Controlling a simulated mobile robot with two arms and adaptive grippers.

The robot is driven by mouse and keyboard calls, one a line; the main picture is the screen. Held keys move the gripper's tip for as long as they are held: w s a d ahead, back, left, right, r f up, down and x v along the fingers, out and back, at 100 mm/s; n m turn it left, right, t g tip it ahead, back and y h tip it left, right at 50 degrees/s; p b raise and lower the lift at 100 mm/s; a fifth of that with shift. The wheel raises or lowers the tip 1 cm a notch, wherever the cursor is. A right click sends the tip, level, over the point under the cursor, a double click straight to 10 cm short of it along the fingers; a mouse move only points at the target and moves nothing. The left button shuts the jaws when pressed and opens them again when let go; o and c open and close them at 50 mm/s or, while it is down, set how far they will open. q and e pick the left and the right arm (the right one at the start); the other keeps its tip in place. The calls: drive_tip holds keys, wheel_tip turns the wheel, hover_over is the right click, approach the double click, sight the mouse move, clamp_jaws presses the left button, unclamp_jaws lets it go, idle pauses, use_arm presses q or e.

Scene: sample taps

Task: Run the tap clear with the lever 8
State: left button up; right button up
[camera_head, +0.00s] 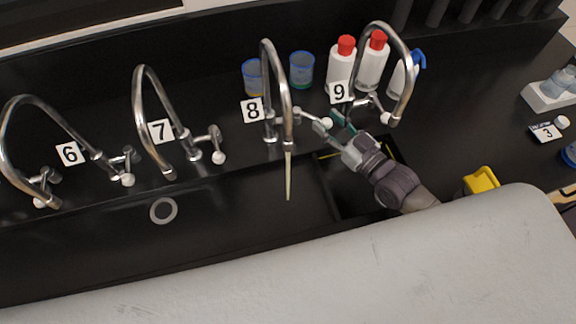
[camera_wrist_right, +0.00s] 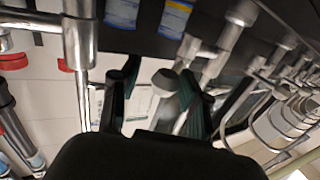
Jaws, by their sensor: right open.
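Tap 8 (camera_head: 283,82) is a tall curved metal tap beside the "8" label (camera_head: 252,110). A thin, pale yellowish stream (camera_head: 288,176) falls from its spout into the dark sink. Its lever (camera_head: 308,115) points right and ends in a pale round knob (camera_head: 326,122). My right gripper (camera_head: 333,127) is open at this knob. In the right wrist view the knob (camera_wrist_right: 165,80) shows between the two teal fingertips (camera_wrist_right: 158,78), with gaps on both sides; contact cannot be told. My left gripper is not in view.
Tap 7 (camera_head: 144,105) and tap 6 (camera_head: 18,103) stand to the left, tap 9 (camera_head: 403,62) close on the right. Two blue-rimmed cups (camera_head: 302,70) and several bottles (camera_head: 342,64) stand behind. A pale ring (camera_head: 163,210) lies in the sink.

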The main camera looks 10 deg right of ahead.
idle(0.6)
drive_tip(key=shift+s+a+r, duration=0.1)
drive_tip(key=shift+s+a, duration=0.05)
drive_tip(key=shift+a, duration=0.2)
drive_tip(key=s+a+p, duration=0.3)
drive_tip(key=a, duration=0.3)
drive_tip(key=shift+w+d+p+v, duration=0.1)
drive_tip(key=shift+d+p+v, duration=0.2)
drive_tip(key=shift+v, duration=0.85)
drive_tip(key=shift+w+d+p+v, duration=0.1)
drive_tip(key=shift+p+v, duration=0.3)
drive_tip(key=shift+v, duration=0.75)
drive_tip(key=shift+w+d+p+v, duration=0.15)
drive_tip(key=shift+p+v, duration=0.2)
drive_tip(key=shift+v, duration=0.8)
drive_tip(key=shift+s, duration=0.1)
